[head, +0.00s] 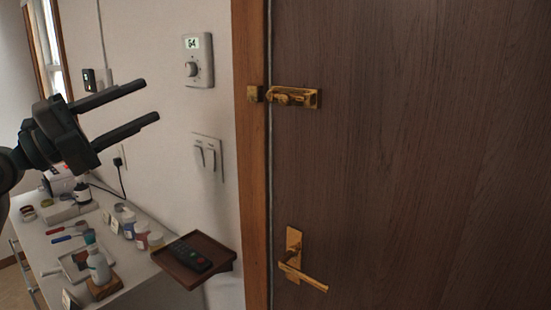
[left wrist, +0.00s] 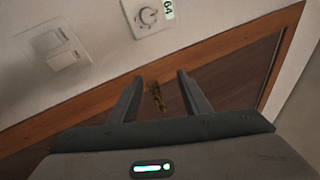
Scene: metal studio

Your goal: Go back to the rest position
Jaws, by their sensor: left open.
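My left gripper (head: 150,102) comes in from the left in the head view, with its two dark fingers apart and nothing between them. It is raised above the counter, in front of the pale wall. In the left wrist view the open fingers (left wrist: 160,92) point towards the door side, with the brass latch (left wrist: 158,97) seen beyond the gap. In the head view that latch (head: 293,97) is on the dark door's left edge, apart from the gripper. My right gripper is not in view.
A dark wooden door (head: 410,160) with a brass handle (head: 300,265) fills the right. A thermostat (head: 198,60) and light switches (head: 208,157) are on the wall. A brown tray (head: 218,249) holds a remote (head: 190,255). Bottles, jars and tools crowd the counter (head: 40,252) at lower left.

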